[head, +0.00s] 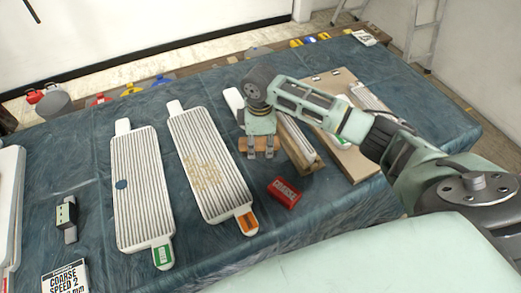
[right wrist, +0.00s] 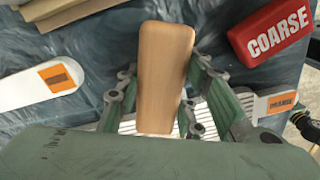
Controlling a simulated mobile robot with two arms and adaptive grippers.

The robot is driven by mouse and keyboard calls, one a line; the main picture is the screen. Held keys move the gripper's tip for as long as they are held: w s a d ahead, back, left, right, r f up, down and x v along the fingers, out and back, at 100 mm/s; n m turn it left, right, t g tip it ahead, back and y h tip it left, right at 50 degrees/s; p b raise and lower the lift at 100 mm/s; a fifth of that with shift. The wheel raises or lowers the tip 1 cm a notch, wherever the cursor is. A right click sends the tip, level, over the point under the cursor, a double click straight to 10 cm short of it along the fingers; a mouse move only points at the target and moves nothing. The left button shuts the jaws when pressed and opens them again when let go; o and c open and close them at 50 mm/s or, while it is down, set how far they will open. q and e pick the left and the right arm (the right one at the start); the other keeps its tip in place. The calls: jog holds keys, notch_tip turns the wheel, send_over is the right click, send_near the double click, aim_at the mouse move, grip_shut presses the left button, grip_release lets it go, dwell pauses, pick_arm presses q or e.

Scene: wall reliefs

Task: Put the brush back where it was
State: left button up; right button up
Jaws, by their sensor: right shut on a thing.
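The brush (right wrist: 162,75) shows in the right wrist view as a light wooden block with rounded ends. My right gripper (right wrist: 160,92) is shut on it, with fingers on both long sides. In the head view the right gripper (head: 261,150) points down, with the brown wood of the brush (head: 246,144) showing at its fingers. It is over the cloth-covered table, to the right of a ribbed white panel with an orange label (head: 211,165). The underside of the brush is hidden, and I cannot tell its height above the table. My left gripper is not in view.
A red block marked COARSE (head: 285,192) lies on the blue table cloth (head: 330,225) near the gripper. Another ribbed panel (head: 139,185) with a green label lies left. Wooden boards (head: 297,150) lie close on the right.

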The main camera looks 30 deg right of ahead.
aim_at(260, 152)
jog(key=shift+f, duration=1.85)
jog(key=shift+s, duration=0.1)
jog(key=shift+f, duration=0.15)
jog(key=o, duration=1)
notch_tip(260, 152, up, 12)
jog(key=shift+r, duration=0.2)
